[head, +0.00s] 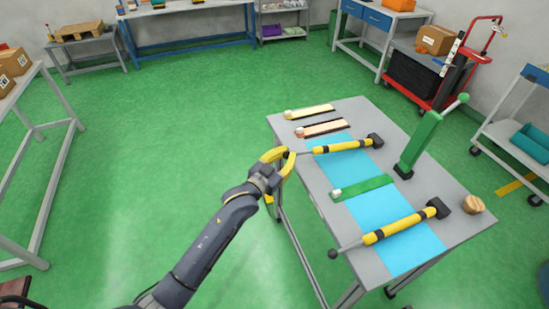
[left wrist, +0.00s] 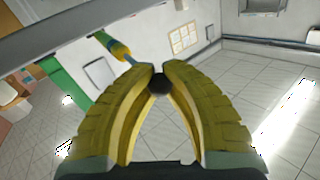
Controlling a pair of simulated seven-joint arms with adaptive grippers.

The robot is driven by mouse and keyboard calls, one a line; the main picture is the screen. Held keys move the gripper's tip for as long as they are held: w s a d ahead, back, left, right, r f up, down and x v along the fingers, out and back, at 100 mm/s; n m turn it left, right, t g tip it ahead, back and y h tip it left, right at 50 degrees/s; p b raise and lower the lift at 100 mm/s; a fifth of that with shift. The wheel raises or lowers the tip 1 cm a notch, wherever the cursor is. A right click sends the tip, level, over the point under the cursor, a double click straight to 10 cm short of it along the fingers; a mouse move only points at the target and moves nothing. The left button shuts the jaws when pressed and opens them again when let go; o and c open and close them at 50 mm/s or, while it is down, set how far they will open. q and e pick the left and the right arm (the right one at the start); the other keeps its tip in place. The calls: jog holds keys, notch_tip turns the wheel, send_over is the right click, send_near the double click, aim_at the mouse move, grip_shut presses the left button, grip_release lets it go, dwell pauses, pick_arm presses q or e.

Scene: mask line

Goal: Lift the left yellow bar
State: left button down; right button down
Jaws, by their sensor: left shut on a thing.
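The left yellow bar (head: 342,146) lies across the far part of the blue strip on the grey table, with a black block at its right end and a thin rod at its left end. My left gripper (head: 289,155), with yellow fingers, is at the table's left edge, shut on the rod's end. In the left wrist view, a dark ball (left wrist: 160,84) at the end of the bar (left wrist: 118,49) is between the fingertips. I cannot tell whether the bar is clear of the table. A second yellow bar (head: 400,228) lies nearer. My right gripper is not in view.
On the table (head: 335,207) a green bar (head: 362,188) lies between the yellow bars, and a tall green handle (head: 419,142) stands tilted at the right. A wooden ball (head: 474,204) is near the right corner. Two flat strips lie at the far end.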

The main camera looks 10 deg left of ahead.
pick_arm(q)
jog(key=shift+d+r, duration=0.1)
jog(key=shift+r, duration=0.5)
jog(key=c, duration=1.6)
grip_release()
jog(key=shift+c, duration=0.2)
jog(key=o, duration=0.5)
jog(key=shift+f, duration=0.1)
jog(key=shift+c, duration=0.2)
jog(key=shift+f, duration=0.1)
jog(key=shift+s+a, duration=0.3)
jog(key=shift+s, duration=0.2)
jog(key=v, duration=1.1)
jog(key=shift+f, duration=0.1)
